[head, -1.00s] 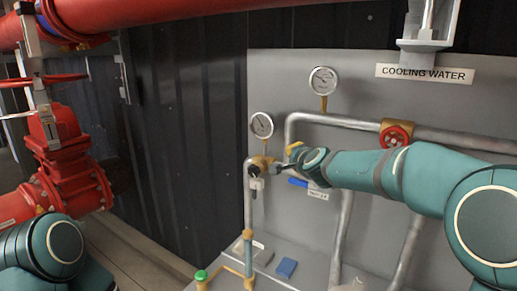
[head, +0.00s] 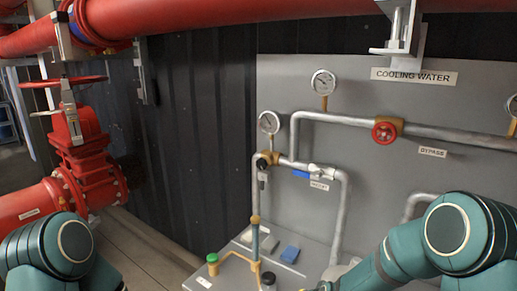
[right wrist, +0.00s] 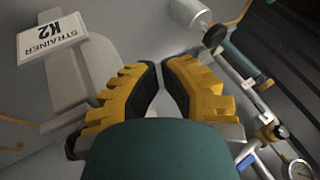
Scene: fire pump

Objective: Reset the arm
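My right arm comes in from the right in the head view and reaches down to the bottom edge. Only a sliver of my right gripper (head: 325,287) shows there. In the right wrist view my right gripper (right wrist: 160,68) has its yellow, black-padded fingers close together, with a thin gap and nothing held between them. It is off the wall piping. My left arm shows at the lower left of the head view, bent, and its gripper is out of the picture.
A grey panel carries pipes, gauges (head: 323,82), a red bypass handwheel (head: 384,132) and a blue-handled valve (head: 301,173). Low pipework with a green cap (head: 212,258) stands below. A red valve (head: 85,150) is at left. A strainer label (right wrist: 52,37) hangs near my right gripper.

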